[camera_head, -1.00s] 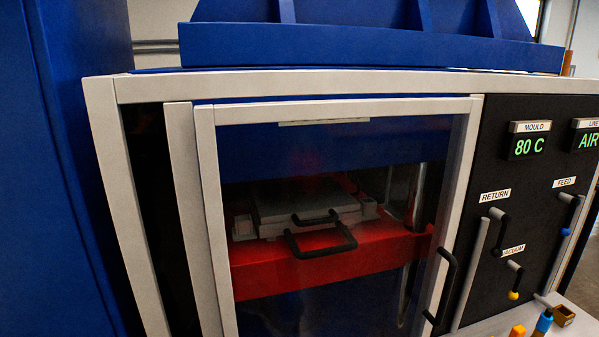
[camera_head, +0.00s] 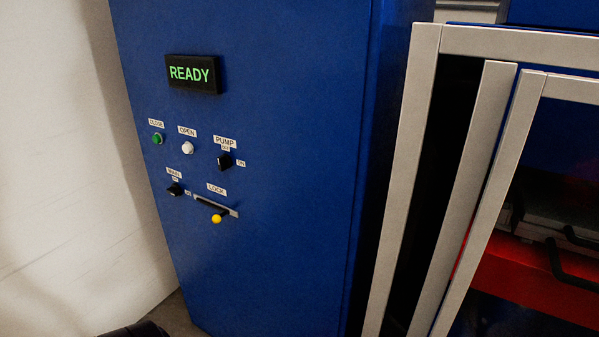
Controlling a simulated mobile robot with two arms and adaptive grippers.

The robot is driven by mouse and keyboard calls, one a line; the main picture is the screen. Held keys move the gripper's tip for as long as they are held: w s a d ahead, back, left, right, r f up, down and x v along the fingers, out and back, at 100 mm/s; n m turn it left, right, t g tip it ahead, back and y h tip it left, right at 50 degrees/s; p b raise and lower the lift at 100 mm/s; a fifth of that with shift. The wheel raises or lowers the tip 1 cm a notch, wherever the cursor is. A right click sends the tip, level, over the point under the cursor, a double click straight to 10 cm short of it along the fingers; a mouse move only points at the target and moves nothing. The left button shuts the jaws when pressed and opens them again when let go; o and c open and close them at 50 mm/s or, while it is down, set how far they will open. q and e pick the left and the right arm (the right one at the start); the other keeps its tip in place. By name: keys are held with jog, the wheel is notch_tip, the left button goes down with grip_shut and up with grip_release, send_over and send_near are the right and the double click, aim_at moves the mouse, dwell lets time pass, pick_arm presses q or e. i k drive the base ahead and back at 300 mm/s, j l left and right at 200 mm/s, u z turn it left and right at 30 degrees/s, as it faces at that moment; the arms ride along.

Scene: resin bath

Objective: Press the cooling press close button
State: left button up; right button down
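The close button (camera_head: 157,139) is a small green knob under a CLOSE label, at the upper left of the blue control cabinet (camera_head: 290,190). A white OPEN button (camera_head: 187,147) sits just right of it. A lit display (camera_head: 192,74) above reads READY in green. The press (camera_head: 540,250), with a red platen behind a framed clear door, shows in part at the right. A dark rounded shape (camera_head: 140,329) shows at the bottom edge; I cannot tell whether it is part of my arm. Neither gripper can be made out.
A black PUMP knob (camera_head: 224,161), a second black knob (camera_head: 175,189) and a yellow-tipped LOCK lever (camera_head: 217,217) sit on the same panel. A pale wall (camera_head: 70,190) stands at left. The pale door frame (camera_head: 480,190) stands at right.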

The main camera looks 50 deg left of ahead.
aim_at(156, 137)
jog(key=u, duration=1.7)
